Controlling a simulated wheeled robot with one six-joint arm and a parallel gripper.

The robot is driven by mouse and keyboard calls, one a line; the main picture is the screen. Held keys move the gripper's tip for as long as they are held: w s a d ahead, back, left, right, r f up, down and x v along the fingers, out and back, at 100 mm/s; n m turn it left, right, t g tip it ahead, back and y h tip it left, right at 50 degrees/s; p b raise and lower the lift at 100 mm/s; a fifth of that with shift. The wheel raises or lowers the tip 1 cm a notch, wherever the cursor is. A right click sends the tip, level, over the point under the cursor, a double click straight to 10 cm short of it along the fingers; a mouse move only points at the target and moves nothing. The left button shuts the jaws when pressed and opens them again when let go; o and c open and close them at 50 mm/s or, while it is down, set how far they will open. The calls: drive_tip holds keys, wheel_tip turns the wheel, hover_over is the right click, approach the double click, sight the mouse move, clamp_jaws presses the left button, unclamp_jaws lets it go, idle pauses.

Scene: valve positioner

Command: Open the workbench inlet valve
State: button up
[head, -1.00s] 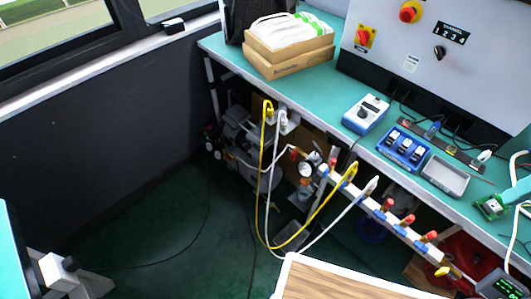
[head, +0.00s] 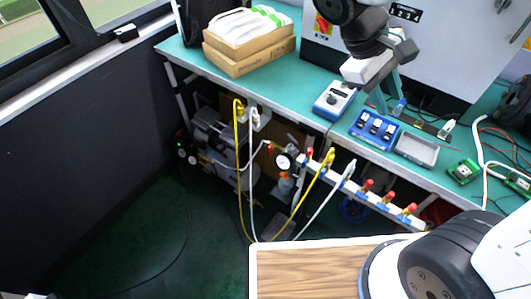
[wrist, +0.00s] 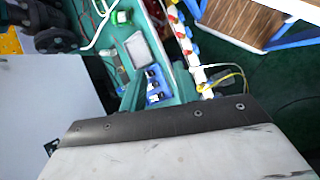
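A white manifold rail (head: 335,175) runs along the front edge of the teal workbench (head: 290,100). It carries several red-capped valves, such as one valve (head: 367,186), and a round pressure gauge (head: 283,162) near its left end. A small red-topped fitting (head: 309,153) stands beside the gauge. I cannot tell which one is the inlet valve. My gripper (head: 384,98) hangs over the bench near the blue tray, away from the rail. In the wrist view, its two teal fingers stand apart with nothing held between them. The rail (wrist: 182,40) also shows there.
On the bench are a blue meter (head: 334,100), a blue tray with black parts (head: 374,130), a grey tray (head: 415,149), and cardboard boxes (head: 250,60). Yellow (head: 239,150) and white hoses loop down in front of the bench. The green floor at left is mostly clear.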

drive_tip(key=w+a+f+n+t+h, duration=0.1)
drive_tip(key=w+a+f+n+h, duration=0.3)
drive_tip(key=w+a+f, duration=0.2)
drive_tip(key=n+t+h, duration=0.4)
drive_tip(key=n+t, duration=0.5)
drive_tip(key=n, duration=0.2)
hover_over(269, 150)
drive_tip(key=s, duration=0.4)
wheel_tip(269, 150, down, 18)
drive_tip(key=s+a+f+n+t+y, duration=0.1)
drive_tip(key=a+f+n+t+y, duration=0.15)
drive_tip(key=f, duration=0.35)
drive_tip(key=s+a+f+n+t+y, duration=0.1)
drive_tip(key=s+a+f+n+t, duration=0.2)
drive_tip(key=f, duration=0.4)
drive_tip(key=shift+n+t, duration=0.45)
drive_tip(key=shift+n, duration=0.2)
drive_tip(key=x, duration=0.8)
drive_tip(key=shift+w+a+r, duration=0.15)
drive_tip(key=shift+w+a, duration=0.05)
drive_tip(key=shift+a, duration=0.1)
clamp_jaws()
